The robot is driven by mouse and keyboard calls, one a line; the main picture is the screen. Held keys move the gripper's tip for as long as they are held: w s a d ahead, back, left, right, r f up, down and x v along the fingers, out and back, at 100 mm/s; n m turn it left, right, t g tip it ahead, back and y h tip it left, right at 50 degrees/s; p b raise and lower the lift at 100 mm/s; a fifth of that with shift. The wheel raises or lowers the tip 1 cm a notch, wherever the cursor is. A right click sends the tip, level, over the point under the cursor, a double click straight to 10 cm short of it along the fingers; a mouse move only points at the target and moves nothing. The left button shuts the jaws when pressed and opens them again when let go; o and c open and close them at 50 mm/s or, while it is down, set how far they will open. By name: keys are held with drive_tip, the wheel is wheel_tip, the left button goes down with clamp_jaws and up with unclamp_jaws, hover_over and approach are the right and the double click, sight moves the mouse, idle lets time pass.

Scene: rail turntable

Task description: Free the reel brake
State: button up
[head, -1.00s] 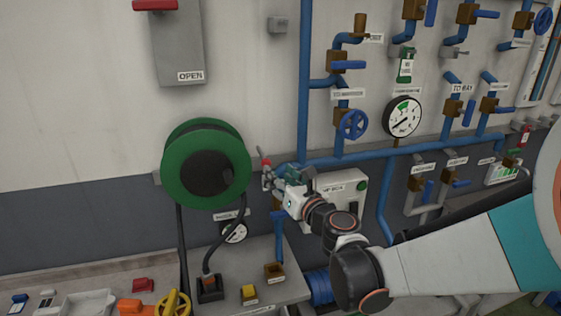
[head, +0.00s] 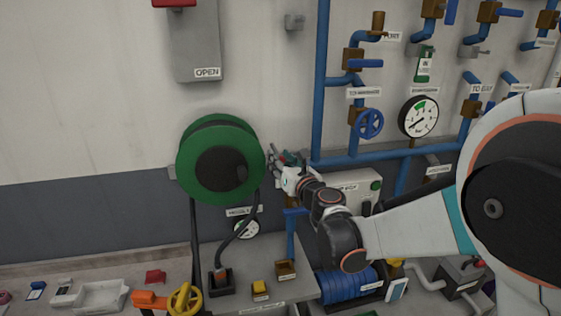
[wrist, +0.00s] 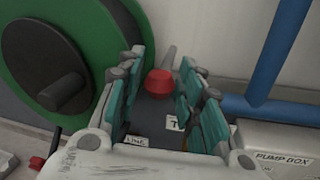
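The green reel (head: 196,180) with its dark hub hangs on the wall, and it fills the left of the wrist view (wrist: 88,25). Beside its right edge is the brake lever, a grey rod (wrist: 169,58) with a red knob (wrist: 159,82). My gripper (head: 277,158) is at the right edge of the reel in the head view. In the wrist view its two teal-padded fingers (wrist: 163,62) are apart, with the red knob showing between them. I see gaps beside the knob, and cannot tell its exact depth between the fingers. In the head view my gripper largely hides the lever.
A blue pipe (wrist: 275,60) and the pump box (wrist: 275,140) are close to the right of my gripper. Below is a bench (head: 215,255) with a yellow handwheel (head: 184,299) and several small fittings. A black hose (head: 246,222) hangs from the reel.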

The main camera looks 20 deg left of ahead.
clamp_jaws()
drive_tip(key=shift+f, duration=0.1)
wheel_tip(320, 180, down, 7)
drive_tip(key=w+a+b, duration=0.1)
drive_tip(key=b, duration=0.6)
drive_tip(key=shift+w, duration=0.4)
drive_tip(key=shift+f, duration=0.1)
drive_tip(key=o, duration=0.6)
unclamp_jaws()
